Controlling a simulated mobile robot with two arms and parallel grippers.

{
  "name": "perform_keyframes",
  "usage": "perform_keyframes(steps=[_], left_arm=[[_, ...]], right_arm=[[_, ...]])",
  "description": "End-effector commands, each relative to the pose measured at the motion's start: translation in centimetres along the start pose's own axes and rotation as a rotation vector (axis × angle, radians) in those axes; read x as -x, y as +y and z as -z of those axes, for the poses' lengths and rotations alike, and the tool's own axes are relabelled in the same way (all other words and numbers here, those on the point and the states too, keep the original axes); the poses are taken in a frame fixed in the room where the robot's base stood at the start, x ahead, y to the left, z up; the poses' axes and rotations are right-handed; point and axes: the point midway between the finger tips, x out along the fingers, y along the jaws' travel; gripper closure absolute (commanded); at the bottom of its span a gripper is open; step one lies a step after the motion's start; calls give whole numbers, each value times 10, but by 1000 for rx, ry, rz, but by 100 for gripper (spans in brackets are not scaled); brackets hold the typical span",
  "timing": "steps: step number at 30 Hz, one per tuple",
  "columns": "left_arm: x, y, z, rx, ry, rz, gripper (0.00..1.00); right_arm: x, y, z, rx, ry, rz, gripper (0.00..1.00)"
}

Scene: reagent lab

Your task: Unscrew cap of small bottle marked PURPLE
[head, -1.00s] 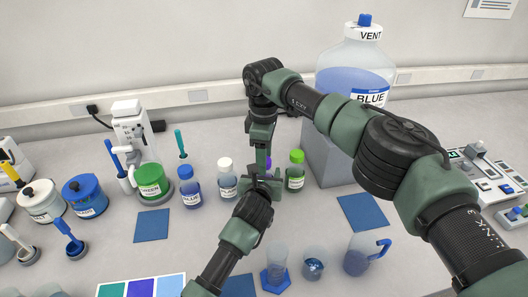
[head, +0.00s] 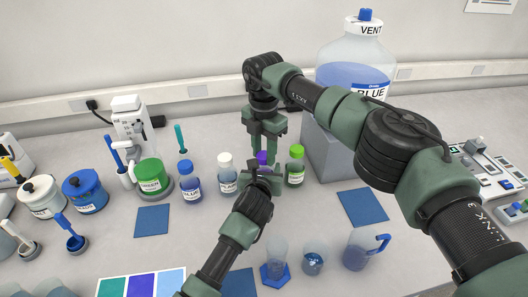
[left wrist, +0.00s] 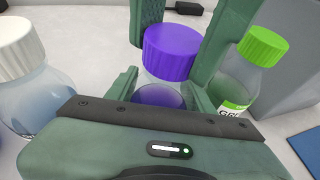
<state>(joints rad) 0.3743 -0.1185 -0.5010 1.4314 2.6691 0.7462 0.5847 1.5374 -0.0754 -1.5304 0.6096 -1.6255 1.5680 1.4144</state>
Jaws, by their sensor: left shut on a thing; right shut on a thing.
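The small bottle has a purple cap (left wrist: 172,52) and a clear body with purple contents (left wrist: 160,97). In the head view the purple cap (head: 262,158) shows between the grippers, while the body is mostly hidden. My left gripper (head: 263,180) is shut on the bottle's body from the front. My right gripper (head: 265,150) points down from above and is shut on the cap, with one finger on each side of it in the left wrist view. The cap sits upright on the bottle. I cannot tell how loose it is. The bottle's label is not visible.
A white-capped bottle (head: 227,176) stands close on the left and a green-capped bottle (head: 295,168) close on the right. A blue bottle (head: 189,184) is further left. A grey block (head: 325,150) carries the large vent bottle. Beakers (head: 312,262) stand in front.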

Motion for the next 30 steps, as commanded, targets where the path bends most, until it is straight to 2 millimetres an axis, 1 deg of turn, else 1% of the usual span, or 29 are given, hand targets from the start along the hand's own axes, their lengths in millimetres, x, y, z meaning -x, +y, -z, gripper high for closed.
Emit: perform_keyframes(steps=[3, 30], left_arm=[[0, 0, 3, -1, 5, 0, 100], [0, 0, 3, -1, 5, -1, 100]], right_arm=[[1, 0, 0, 272, 0, -2, 100], [2, -1, 1, 2392, 2, -3, 100]])
